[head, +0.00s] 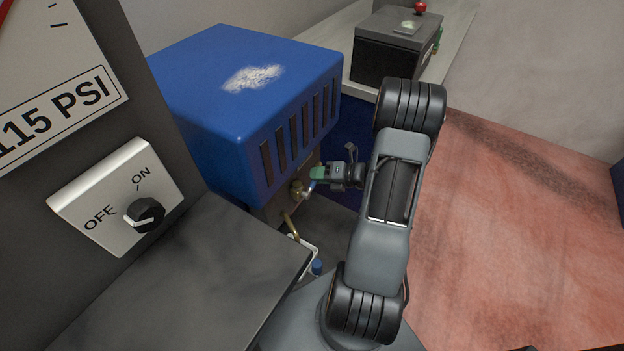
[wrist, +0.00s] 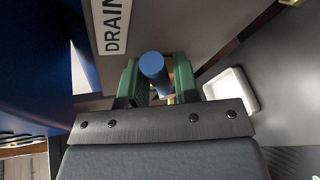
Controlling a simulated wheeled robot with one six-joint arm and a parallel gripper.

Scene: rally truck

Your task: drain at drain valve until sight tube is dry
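The drain valve (head: 298,190) is a brass fitting low on the front of a blue-covered unit, under its vents. Its blue handle (wrist: 153,68) lies between the two green fingers of my gripper (wrist: 158,82) in the wrist view. The fingers are close on both sides of the handle, but I cannot tell whether they press on it. In the head view my gripper (head: 316,174) is at the valve from the right. A DRAIN label (wrist: 113,25) is beside the handle. I cannot make out the sight tube or any water level.
A brass pipe (head: 290,226) points down towards a white tray (head: 304,243), also in the wrist view (wrist: 238,88). A small blue cap (head: 317,267) is beside the tray. A 115 PSI panel with an OFF/ON knob (head: 145,214) stands left. Red floor (head: 500,230) is clear at right.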

